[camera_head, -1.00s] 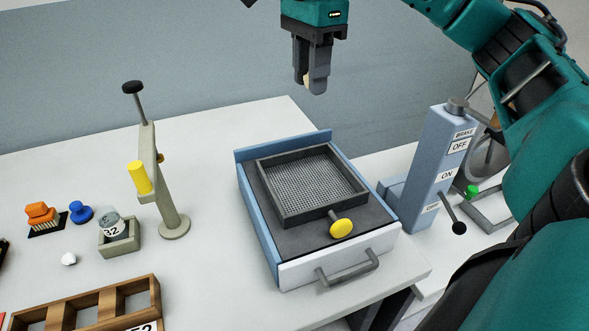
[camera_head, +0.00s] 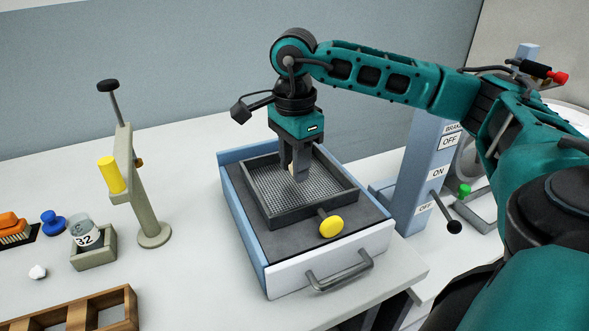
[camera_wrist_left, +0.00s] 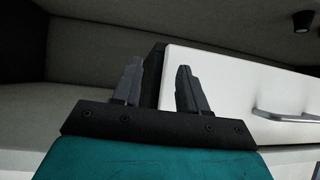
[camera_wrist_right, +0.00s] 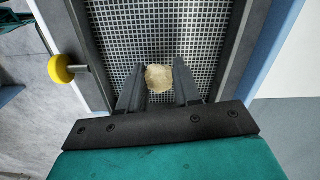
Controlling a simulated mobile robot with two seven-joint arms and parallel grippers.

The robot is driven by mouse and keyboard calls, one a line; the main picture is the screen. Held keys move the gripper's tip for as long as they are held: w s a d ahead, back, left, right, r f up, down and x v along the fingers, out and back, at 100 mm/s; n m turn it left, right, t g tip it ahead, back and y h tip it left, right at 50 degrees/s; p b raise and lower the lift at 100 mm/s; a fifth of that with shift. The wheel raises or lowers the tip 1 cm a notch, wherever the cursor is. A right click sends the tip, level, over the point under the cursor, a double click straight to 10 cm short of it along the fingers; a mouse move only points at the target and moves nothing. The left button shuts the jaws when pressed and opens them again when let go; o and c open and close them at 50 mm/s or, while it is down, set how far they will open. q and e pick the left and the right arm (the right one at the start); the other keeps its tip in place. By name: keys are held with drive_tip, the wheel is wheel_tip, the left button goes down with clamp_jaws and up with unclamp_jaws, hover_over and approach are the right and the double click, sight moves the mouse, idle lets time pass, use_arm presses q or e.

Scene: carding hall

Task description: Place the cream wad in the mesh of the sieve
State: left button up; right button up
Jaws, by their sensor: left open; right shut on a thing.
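The sieve (camera_head: 256,206) is a dark square frame with a grey wire mesh (camera_head: 272,187) and a yellow knob (camera_head: 331,227) on its near side. It sits in the blue drawer-like tray. My right gripper (camera_head: 297,174) points down over the mesh and is shut on the cream wad (camera_wrist_right: 159,78). In the right wrist view the wad is between the fingertips, with mesh behind it; I cannot tell whether it touches the mesh. In the head view the fingers mostly hide the wad. My left gripper (camera_wrist_left: 158,85) is open and empty, low beside a white drawer front.
The blue tray (camera_head: 229,187) has a white front with a grey handle (camera_head: 340,273). A small white wad (camera_head: 38,272) lies farther left.

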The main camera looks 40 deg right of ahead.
drive_tip(key=shift+f, duration=0.8)
drive_tip(key=shift+f, duration=0.25)
drive_tip(key=o, duration=1)
drive_tip(key=shift+r, duration=0.1)
wheel_tip(320, 180, up, 12)
drive_tip(key=p, duration=0.1)
drive_tip(key=shift+r, duration=0.15)
